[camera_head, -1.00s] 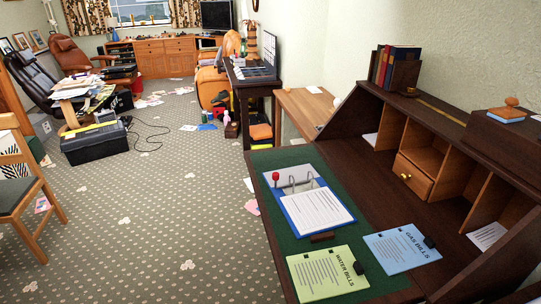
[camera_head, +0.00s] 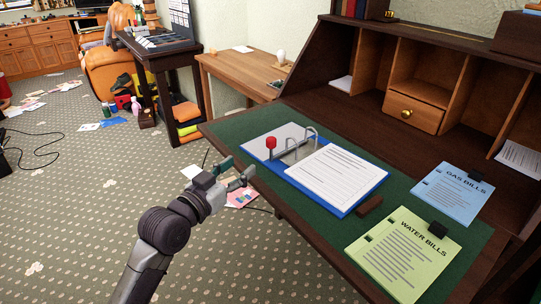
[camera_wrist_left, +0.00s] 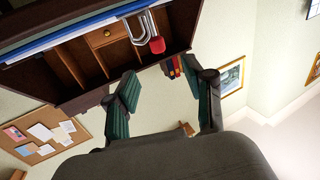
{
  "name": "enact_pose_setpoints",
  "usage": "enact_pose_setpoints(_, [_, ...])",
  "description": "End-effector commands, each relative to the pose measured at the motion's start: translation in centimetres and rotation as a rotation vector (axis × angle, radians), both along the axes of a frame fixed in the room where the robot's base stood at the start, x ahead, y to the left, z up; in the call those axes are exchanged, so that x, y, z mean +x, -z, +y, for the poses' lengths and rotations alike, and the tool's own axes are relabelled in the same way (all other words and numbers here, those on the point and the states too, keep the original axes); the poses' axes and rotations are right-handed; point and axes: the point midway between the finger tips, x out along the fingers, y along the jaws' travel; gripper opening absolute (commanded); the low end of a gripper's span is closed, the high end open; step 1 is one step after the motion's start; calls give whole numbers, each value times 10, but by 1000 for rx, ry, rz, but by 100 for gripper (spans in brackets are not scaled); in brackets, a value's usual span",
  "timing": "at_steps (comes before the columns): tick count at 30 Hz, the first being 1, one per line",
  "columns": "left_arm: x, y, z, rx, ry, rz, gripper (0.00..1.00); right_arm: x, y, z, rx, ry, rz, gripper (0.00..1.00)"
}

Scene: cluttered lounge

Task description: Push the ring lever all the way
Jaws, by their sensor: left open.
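A blue ring binder (camera_head: 326,208) lies open on the green desk mat, with white pages and upright metal rings (camera_head: 299,142). The ring lever with its red knob (camera_head: 271,143) stands up at the left end of the rings. My left gripper (camera_head: 238,168) is open and empty, just off the desk's left edge, beside the binder and apart from the lever. In the left wrist view the red knob (camera_wrist_left: 157,45) shows beyond the spread fingers (camera_wrist_left: 166,90), near the binder's blue edge (camera_wrist_left: 65,42). My right gripper is not in view.
The green mat (camera_head: 235,127) covers the writing surface of the dark desk. A brown block (camera_head: 369,207), a water bills sheet (camera_head: 405,255) and a gas bills sheet (camera_head: 449,194) lie right of the binder. A wooden side table (camera_head: 235,67) stands behind. Patterned carpet lies left of the desk.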

Motion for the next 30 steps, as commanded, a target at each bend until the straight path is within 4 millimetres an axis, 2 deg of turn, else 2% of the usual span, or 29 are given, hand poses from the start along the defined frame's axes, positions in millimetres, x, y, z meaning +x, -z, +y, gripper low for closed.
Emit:
enact_pose_setpoints(5, [9,-10,-10,-5,12,-19,53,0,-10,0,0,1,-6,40])
enact_pose_setpoints(21, [96,-8,-67,-5,10,-17,53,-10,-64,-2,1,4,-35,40])
enact_pose_setpoints(30, [112,-8,-77,-4,10,-17,53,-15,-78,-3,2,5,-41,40])
